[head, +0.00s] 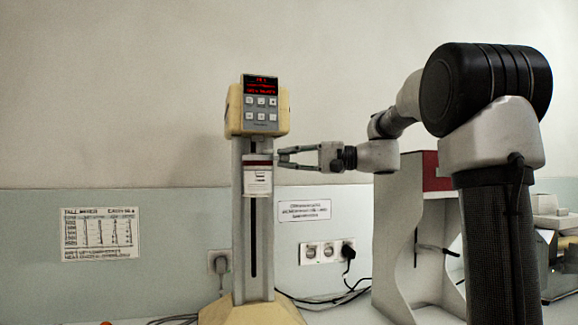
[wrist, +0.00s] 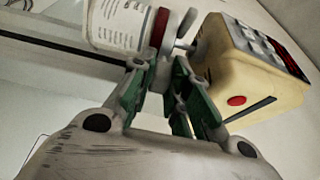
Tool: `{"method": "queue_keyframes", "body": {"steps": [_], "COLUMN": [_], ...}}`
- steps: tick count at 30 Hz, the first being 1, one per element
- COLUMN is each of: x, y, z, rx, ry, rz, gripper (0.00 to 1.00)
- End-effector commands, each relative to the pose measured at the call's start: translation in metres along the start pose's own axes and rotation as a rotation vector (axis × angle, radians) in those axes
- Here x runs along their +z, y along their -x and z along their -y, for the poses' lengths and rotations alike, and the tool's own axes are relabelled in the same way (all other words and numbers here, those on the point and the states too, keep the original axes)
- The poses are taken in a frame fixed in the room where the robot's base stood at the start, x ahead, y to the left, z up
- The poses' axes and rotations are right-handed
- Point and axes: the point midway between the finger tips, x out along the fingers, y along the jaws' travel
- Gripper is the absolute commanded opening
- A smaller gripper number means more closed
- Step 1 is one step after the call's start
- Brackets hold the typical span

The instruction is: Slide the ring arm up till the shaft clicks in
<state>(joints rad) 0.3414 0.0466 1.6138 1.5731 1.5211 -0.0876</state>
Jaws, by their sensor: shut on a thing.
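The mill has a cream-yellow head (head: 257,110) with a red display and buttons, on top of a grey slotted column (head: 238,225). A white labelled jar (head: 257,182) with a dark red band sits at the column just under the head. My gripper (head: 284,157) reaches in from the right at the jar's top. In the wrist view, its green-padded fingers (wrist: 160,62) are shut on the grey ring arm (wrist: 178,28) beside the jar's red band. A short metal shaft (wrist: 184,45) shows between jar and head (wrist: 245,70). I cannot tell whether it is seated.
A grey stand with a dark red top (head: 428,172) is at the right, behind my arm. Wall sockets (head: 322,252) and black cables are low behind the mill. A chart (head: 100,233) hangs on the left wall. The space left of the mill is clear.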

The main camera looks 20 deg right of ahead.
Motion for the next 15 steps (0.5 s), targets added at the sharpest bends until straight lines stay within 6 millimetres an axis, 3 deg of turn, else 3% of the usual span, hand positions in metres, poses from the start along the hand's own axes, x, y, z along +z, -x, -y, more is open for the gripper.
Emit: {"method": "queue_keyframes", "body": {"steps": [4,11,12,15], "x": [0.0,0.0,0.0,0.0], "y": [0.0,0.0,0.0,0.0], "z": [0.022,0.025,0.025,0.025], "rx": [-0.006,-0.009,-0.008,-0.008], "ry": [0.006,0.01,0.011,0.01], "rz": [-0.003,-0.006,-0.006,-0.006], "gripper": [0.0,0.0,0.23,0.39]}}
